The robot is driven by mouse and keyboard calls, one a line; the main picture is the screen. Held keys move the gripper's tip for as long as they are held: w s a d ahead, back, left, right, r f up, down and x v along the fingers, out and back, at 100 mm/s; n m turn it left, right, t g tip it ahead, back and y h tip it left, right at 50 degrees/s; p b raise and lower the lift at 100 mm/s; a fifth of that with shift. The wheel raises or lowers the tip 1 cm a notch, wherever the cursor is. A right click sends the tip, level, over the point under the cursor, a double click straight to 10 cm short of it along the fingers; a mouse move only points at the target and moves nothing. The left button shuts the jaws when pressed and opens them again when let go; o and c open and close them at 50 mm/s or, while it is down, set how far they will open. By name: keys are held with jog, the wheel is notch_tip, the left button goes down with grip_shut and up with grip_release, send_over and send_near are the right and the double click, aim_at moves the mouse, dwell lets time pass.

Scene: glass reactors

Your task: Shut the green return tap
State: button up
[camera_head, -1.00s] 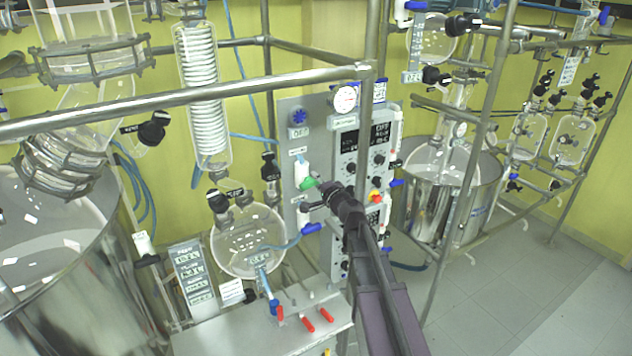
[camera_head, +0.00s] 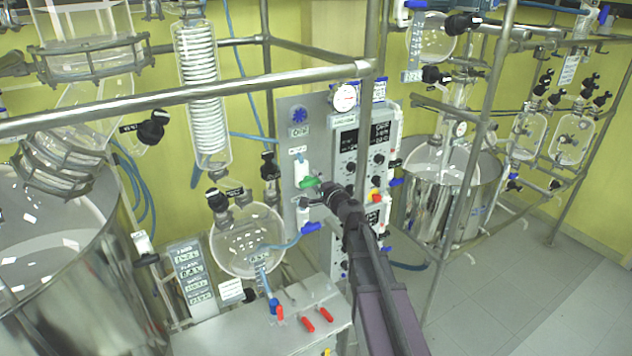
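The green return tap (camera_head: 310,182) is on the grey panel, just below a white fitting (camera_head: 301,170). Its green handle points to the right and looks roughly level. My gripper (camera_head: 307,202) comes in from the lower right, and its tip is at the panel just below the green handle. The fingers are small and dark here, so I cannot tell whether they are open or shut, or whether they touch the handle.
A blue-handled tap (camera_head: 310,227) is just below my gripper. The control box (camera_head: 358,150) stands close on the right. A round glass flask (camera_head: 248,240) is to the left. A metal rail (camera_head: 200,93) crosses above. Red-handled valves (camera_head: 307,326) sit on the bench below.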

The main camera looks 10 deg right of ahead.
dwell(0.4)
jog(key=v, duration=1.2)
jog(key=shift+r, duration=0.1)
jog(key=s+a+f+n+g+y+b, duration=0.1)
jog(key=s+a+f+n+g+b, duration=0.2)
jog(key=f, duration=0.4)
jog(key=s+a+f+n+g+b, duration=0.2)
jog(key=a+f+n+g+b, duration=0.15)
jog(key=f, duration=0.25)
jog(key=s+a+f+n+g+y+b, duration=0.1)
jog(key=s+a+f+n+g+b, duration=0.2)
jog(key=f, duration=0.4)
jog(key=s+d+f+n+g+h+b, duration=0.2)
jog(key=s+f+g+h+b, duration=0.1)
jog(key=f, duration=0.4)
jog(key=s+d+f+n+g+h+b, duration=0.2)
jog(key=s+f+n+g+h+b, duration=0.1)
jog(key=s+f, duration=0.4)
jog(key=shift+s+g+h, duration=0.2)
jog(key=shift+g+h, duration=0.6)
jog(key=shift+g, duration=0.05)
